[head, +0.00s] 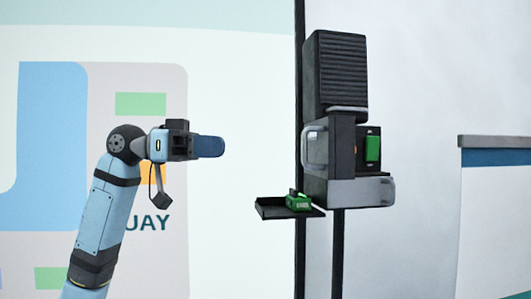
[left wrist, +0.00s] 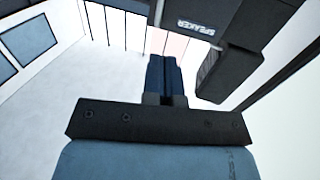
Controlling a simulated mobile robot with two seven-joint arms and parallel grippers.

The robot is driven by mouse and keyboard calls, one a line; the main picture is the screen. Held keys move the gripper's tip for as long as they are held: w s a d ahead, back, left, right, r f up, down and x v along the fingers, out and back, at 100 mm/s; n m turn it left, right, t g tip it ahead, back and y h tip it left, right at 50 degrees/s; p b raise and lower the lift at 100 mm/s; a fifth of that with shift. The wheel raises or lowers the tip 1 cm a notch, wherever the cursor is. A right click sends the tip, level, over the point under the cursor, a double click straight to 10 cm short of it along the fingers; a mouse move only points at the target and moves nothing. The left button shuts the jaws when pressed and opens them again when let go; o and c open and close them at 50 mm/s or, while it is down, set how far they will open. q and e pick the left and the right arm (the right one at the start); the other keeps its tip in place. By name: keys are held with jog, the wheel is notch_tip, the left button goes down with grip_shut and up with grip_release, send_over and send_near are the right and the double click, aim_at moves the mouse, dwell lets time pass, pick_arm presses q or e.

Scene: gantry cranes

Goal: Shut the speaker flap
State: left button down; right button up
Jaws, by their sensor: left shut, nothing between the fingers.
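A dark speaker unit hangs on a post in the head view, with a ribbed black box (head: 341,75) on top. Below is a grey housing (head: 342,150) with a green switch (head: 372,148) on its right. A flat dark panel (head: 270,209) juts out left at the bottom; I cannot tell whether it is the flap or a shelf. My left gripper (head: 222,147) is shut and empty, left of the housing with a clear gap. In the left wrist view, a dark box with a SPEAKER label (left wrist: 196,27) is right of the blue fingers (left wrist: 164,62).
A small green block (head: 299,202) with pale lettering sits on the dark panel. A dark vertical post (head: 299,110) runs behind the unit. A counter-like ledge (head: 495,142) stands at far right. The space between gripper and unit is free.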

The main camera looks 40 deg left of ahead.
pick_arm(q)
jog(key=p, duration=0.4)
send_near(316, 148)
jog(key=s+d, duration=0.2)
jog(key=d, duration=0.4)
jog(key=shift+w+d+f, duration=0.1)
jog(key=shift+w+d, duration=0.2)
